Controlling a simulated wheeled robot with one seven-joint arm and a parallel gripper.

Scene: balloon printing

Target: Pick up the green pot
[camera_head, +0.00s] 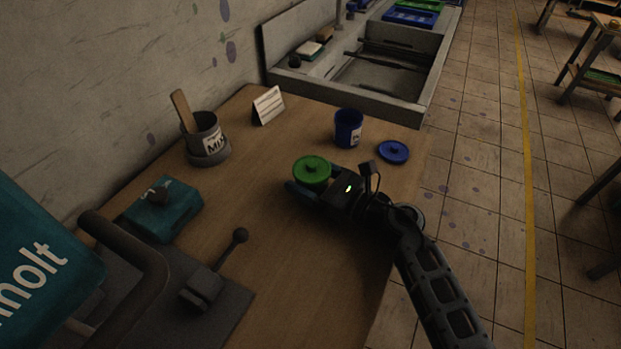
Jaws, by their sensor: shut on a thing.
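The green pot (312,171) is at the middle of the wooden table, with its round green lid and small knob facing up. My gripper (314,187) reaches in from the right and is shut on the pot, its fingers around the pot's side below the lid. The pot looks upright. Its lower body is mostly hidden by the fingers, and I cannot tell whether its base touches the table.
A blue pot (348,128) stands open behind my gripper, with its blue lid (393,152) to the right. A grey mixing cup (207,140) with a wooden stick, a white card (268,105), a teal block (163,209) and a lever (217,272) stand leftward. The table's front middle is clear.

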